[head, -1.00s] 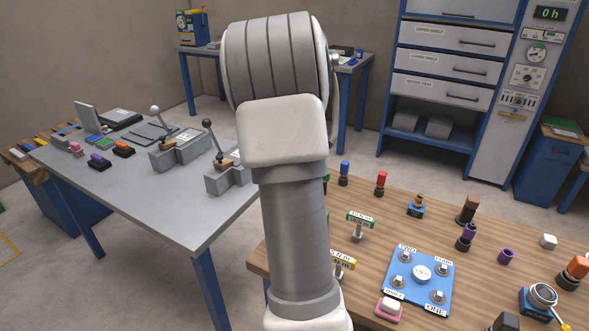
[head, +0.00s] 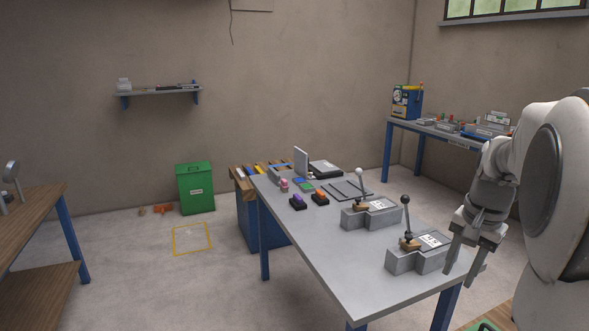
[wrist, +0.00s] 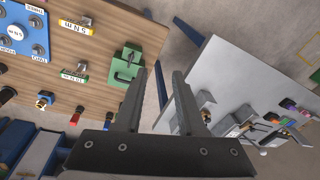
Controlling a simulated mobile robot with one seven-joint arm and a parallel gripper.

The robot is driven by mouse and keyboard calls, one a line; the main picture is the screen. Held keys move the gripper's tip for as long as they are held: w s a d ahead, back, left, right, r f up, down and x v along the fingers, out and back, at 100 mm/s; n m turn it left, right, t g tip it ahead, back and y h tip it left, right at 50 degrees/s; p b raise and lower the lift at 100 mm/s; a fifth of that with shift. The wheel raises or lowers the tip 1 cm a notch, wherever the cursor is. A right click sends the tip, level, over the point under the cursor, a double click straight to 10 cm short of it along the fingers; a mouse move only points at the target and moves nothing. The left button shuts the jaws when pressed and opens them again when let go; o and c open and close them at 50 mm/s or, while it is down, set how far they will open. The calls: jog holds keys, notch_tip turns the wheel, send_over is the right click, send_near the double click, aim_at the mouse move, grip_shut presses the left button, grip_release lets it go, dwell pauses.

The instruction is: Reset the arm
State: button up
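My arm comes in from the right edge of the head view, raised and bent, with the gripper (head: 464,275) hanging down. In that view the gripper shows in front of the right end of the grey metal table (head: 345,262); I cannot tell how far apart they are. The gripper holds nothing.
Two grey lever units (head: 372,213) (head: 418,256) stand on the metal table near the gripper. In the wrist view a wooden table (wrist: 105,45) with a green block (wrist: 120,66) and a blue plate (wrist: 24,32) lies left of the fingers. Bare floor (head: 130,270) is open at left.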

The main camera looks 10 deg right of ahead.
jog(key=s+a+r+n+t, duration=0.1)
jog(key=s+a+n, duration=0.4)
jog(key=a, duration=0.6)
jog(key=s+a+r+n+t+p, duration=0.1)
jog(key=s+a+r+n+t, duration=0.1)
jog(key=s+a+n, duration=0.4)
jog(key=s+a+t, duration=0.1)
jog(key=s+a, duration=0.2)
jog(key=a, duration=0.2)
jog(key=shift+s+a, duration=0.3)
jog(key=shift+a, duration=0.1)
jog(key=shift+r, duration=0.1)
